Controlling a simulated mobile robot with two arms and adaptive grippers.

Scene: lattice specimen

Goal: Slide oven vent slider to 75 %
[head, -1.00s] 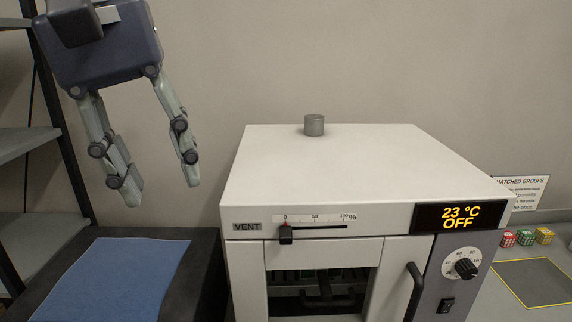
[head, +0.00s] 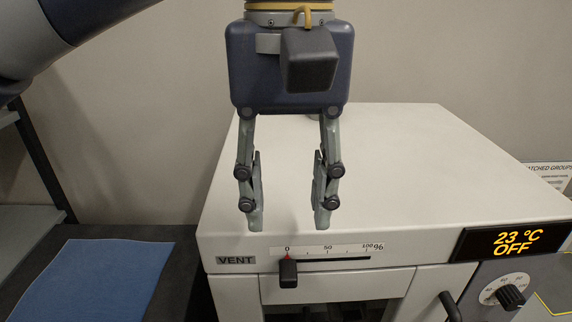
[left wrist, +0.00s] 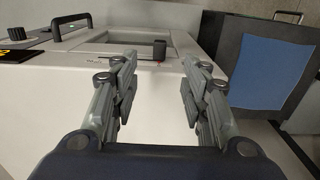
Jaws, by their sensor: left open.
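The vent slider (head: 288,273) is a small black knob at the 0 end of its slot, under a white scale (head: 326,250) marked 0, 50 and 100 %. It is on the front of the white oven (head: 390,190), beside the VENT label. In the left wrist view the black knob (left wrist: 160,50) shows beyond and between the fingers. My left gripper (head: 288,222) is open and empty, pointing down, just above the scale in the picture, with its fingers to either side of the knob's line. It appears apart from the knob. My right gripper is not in view.
The oven display (head: 512,241) reads 23 °C OFF, with a dial (head: 510,297) below it. A door handle (head: 450,306) sticks out right of the slider. A blue mat (head: 85,285) lies on a dark surface at left, and shelving (head: 25,230) stands behind.

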